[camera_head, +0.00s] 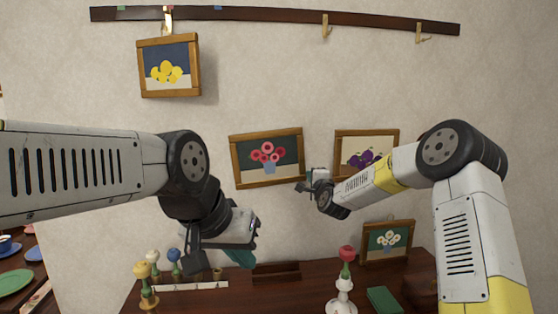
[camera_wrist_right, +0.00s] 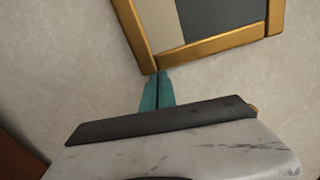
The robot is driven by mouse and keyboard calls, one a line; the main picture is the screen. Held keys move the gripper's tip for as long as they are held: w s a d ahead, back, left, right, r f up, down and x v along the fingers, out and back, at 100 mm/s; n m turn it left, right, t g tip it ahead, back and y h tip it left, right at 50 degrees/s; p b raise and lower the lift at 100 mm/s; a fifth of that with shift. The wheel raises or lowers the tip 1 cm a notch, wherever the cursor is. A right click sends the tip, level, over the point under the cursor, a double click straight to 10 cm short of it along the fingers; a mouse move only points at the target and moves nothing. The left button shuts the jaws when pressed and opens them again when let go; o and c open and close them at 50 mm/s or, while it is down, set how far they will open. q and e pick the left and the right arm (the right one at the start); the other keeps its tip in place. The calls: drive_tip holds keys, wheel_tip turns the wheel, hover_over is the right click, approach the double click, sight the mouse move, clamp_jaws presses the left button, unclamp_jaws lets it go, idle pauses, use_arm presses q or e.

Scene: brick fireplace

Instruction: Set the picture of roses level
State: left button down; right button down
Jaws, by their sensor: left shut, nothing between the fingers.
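The picture of roses (camera_head: 267,158), red flowers in a blue vase in a wooden frame, hangs in the middle of the wall. Its right side looks slightly higher than its left in the head view. My right gripper (camera_head: 304,186) is at its lower right corner. In the right wrist view the teal fingers (camera_wrist_right: 157,88) are together, with their tips at a corner of a wooden frame (camera_wrist_right: 146,50); I cannot tell whether they press on it. My left gripper (camera_head: 242,258) is shut and empty, low in front of the wall above the table.
A lemon picture (camera_head: 168,66) hangs upper left from a dark rail (camera_head: 270,16), and a plum picture (camera_head: 366,153) hangs just right, partly behind my right arm. A white-flower picture (camera_head: 388,242) stands on the dark table (camera_head: 225,300), with candlesticks (camera_head: 341,290) and a green book (camera_head: 384,300).

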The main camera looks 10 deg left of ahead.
drive_tip(key=shift+s+a, duration=0.2)
drive_tip(key=shift+a, duration=0.5)
idle(0.4)
drive_tip(key=shift+d, duration=0.15)
drive_tip(key=d+v, duration=0.1)
drive_tip(key=v, duration=0.7)
drive_tip(key=shift+w+d, duration=0.3)
drive_tip(key=shift+d, duration=0.05)
idle(0.5)
drive_tip(key=shift+r, duration=0.1)
